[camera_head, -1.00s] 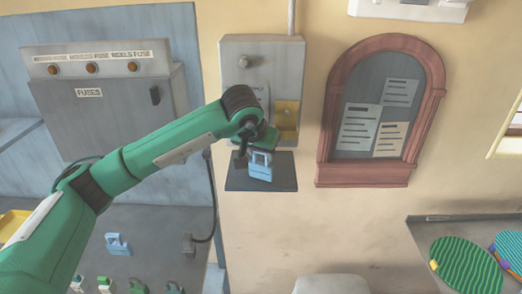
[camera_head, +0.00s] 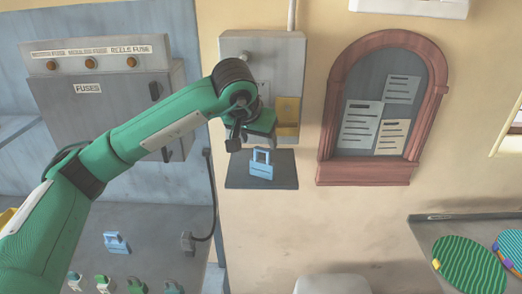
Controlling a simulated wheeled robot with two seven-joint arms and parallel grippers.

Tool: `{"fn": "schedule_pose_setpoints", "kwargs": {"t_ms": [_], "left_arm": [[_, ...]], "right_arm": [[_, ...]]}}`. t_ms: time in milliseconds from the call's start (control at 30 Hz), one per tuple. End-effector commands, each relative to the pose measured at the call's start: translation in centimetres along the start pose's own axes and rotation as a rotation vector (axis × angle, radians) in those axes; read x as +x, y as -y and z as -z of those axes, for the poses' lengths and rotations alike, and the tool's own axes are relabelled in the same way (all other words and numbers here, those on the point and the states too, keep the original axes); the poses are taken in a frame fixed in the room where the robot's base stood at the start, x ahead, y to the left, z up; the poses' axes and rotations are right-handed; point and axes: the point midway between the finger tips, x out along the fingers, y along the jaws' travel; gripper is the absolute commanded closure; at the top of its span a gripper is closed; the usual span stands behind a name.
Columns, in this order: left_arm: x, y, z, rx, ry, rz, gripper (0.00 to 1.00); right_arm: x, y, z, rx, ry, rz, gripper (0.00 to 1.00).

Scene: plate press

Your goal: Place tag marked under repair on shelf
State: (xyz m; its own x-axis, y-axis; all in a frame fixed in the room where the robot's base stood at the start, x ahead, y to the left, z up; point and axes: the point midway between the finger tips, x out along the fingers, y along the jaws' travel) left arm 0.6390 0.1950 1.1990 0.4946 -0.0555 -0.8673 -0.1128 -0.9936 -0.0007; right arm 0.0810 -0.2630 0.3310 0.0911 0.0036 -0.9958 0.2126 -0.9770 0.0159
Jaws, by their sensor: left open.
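A light blue tag (camera_head: 261,169) with a loop handle stands on the small dark shelf (camera_head: 235,181) under the grey wall box. Any marking on it is too small to read. My left gripper (camera_head: 257,143) is open just above and behind the tag's handle, apart from it as far as I can see. Another light blue tag (camera_head: 116,243) lies on the grey bench at the lower left. My right gripper is not in view.
The grey wall box (camera_head: 262,55) with a yellow plate (camera_head: 287,112) is close behind my left gripper. A fuse cabinet (camera_head: 105,100) is at left. Several small green and white pieces line the bench's front. An arched notice board (camera_head: 376,172) hangs to the right.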

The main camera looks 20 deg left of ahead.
Motion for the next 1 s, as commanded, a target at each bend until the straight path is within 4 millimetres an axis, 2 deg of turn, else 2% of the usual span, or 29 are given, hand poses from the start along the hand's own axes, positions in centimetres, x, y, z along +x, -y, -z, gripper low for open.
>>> {"fn": "schedule_pose_setpoints", "kwargs": {"t_ms": [200, 400, 533, 1000], "left_arm": [[-4.2, 0.0, 0.0, 0.001, -0.003, -0.001, 0.39], [-6.2, 0.0, 0.0, 0.000, -0.001, 0.000, 0.39], [-6.5, 0.0, 0.0, 0.000, 0.000, 0.000, 0.39], [-6.5, 0.0, 0.0, 0.000, 0.000, 0.000, 0.39]], "right_arm": [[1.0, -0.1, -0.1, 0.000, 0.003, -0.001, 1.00], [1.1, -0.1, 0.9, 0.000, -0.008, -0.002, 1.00], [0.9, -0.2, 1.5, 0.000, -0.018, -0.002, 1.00], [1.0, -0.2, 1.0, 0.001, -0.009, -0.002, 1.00]]}}
